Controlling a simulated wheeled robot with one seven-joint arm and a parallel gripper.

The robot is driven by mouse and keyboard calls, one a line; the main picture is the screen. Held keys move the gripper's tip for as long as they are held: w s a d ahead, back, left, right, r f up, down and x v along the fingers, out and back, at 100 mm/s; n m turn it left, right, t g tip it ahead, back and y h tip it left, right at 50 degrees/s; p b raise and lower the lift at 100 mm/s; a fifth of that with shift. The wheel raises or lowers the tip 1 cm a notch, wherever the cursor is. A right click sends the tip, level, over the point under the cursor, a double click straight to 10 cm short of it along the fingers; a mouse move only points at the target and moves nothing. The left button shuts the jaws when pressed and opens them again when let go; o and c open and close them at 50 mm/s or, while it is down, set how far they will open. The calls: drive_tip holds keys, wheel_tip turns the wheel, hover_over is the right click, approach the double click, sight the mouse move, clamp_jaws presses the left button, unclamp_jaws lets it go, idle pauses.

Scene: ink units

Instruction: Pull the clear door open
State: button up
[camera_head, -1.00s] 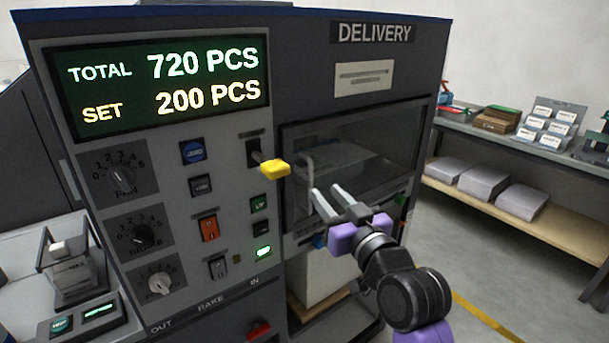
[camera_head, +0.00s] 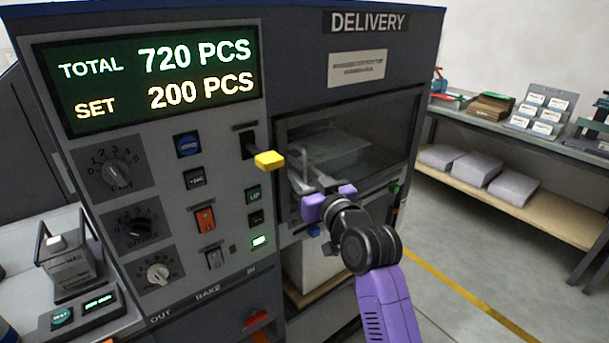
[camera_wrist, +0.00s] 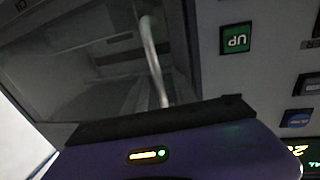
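The clear door (camera_head: 365,140) is a dark-framed see-through pane on the delivery unit, under the DELIVERY sign, and it looks closed. Its pale upright bar handle (camera_head: 305,160) is near the pane's left edge. The handle also shows as a curved light bar in the wrist view (camera_wrist: 152,55). My gripper (camera_head: 309,181) is at the lower part of the handle, its two pale fingers apart. Whether they straddle or touch the bar I cannot tell. In the wrist view the fingers are mostly hidden behind the dark gripper body.
Left of the door is a control panel (camera_head: 225,225) with knobs, buttons and a lit display (camera_head: 155,80). A yellow-tipped lever (camera_head: 270,160) sticks out just left of the handle. A shelf bench (camera_head: 530,150) with packs stands at right. The floor between is clear.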

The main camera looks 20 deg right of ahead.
drive_tip(key=shift+c, duration=0.3)
clamp_jaws()
idle(1.1)
